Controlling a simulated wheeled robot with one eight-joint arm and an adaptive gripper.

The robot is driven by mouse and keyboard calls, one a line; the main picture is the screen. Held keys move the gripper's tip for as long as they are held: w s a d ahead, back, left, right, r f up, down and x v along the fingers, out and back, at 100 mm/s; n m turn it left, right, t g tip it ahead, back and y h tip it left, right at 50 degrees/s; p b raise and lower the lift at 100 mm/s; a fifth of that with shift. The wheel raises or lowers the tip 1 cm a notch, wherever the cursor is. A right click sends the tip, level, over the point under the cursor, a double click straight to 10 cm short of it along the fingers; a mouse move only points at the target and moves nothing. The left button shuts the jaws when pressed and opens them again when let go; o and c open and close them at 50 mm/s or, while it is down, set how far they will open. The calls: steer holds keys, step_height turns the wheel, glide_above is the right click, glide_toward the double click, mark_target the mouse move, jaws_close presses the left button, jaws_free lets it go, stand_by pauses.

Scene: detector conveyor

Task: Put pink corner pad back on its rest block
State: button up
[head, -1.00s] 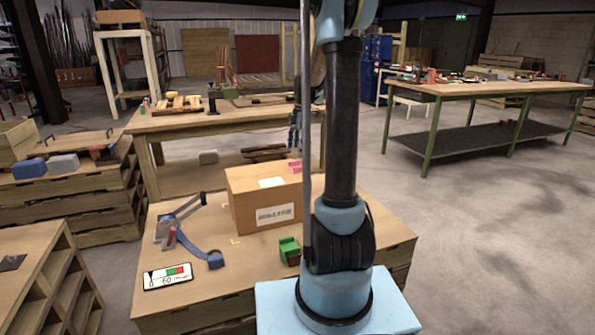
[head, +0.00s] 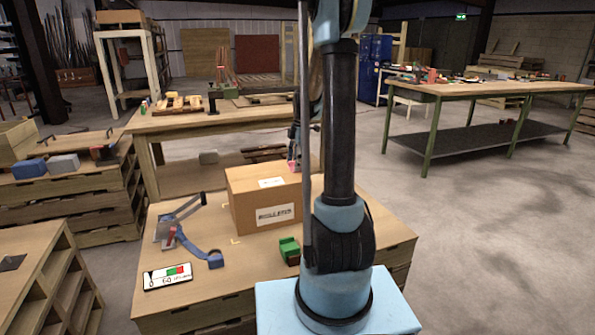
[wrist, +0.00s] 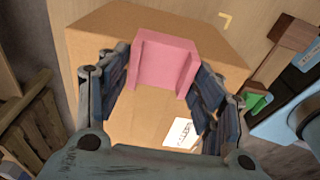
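The pink corner pad (wrist: 165,62) sits on the upper edge of the cardboard box (head: 262,205). In the head view only a small bit of the pad (head: 292,166) shows under my gripper (head: 295,150). In the wrist view my gripper (wrist: 163,75) has one finger on each side of the pad. The fingers are spread and very close to its sides; I cannot tell whether they touch it. No empty rest block can be made out for certain. A green piece (head: 289,246) with a dark reddish block by it stands on the table right of the box front.
A blue strap with a lever clamp (head: 180,228) and a gauge card (head: 167,276) lie on the table (head: 215,290) left of the box. The box carries a white label. My arm hides the table's right part. Another wooden table (head: 220,120) stands behind.

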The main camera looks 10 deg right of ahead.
steer(key=c, duration=0.4)
steer(key=shift+o, duration=0.2)
steer(key=shift+r, duration=0.1)
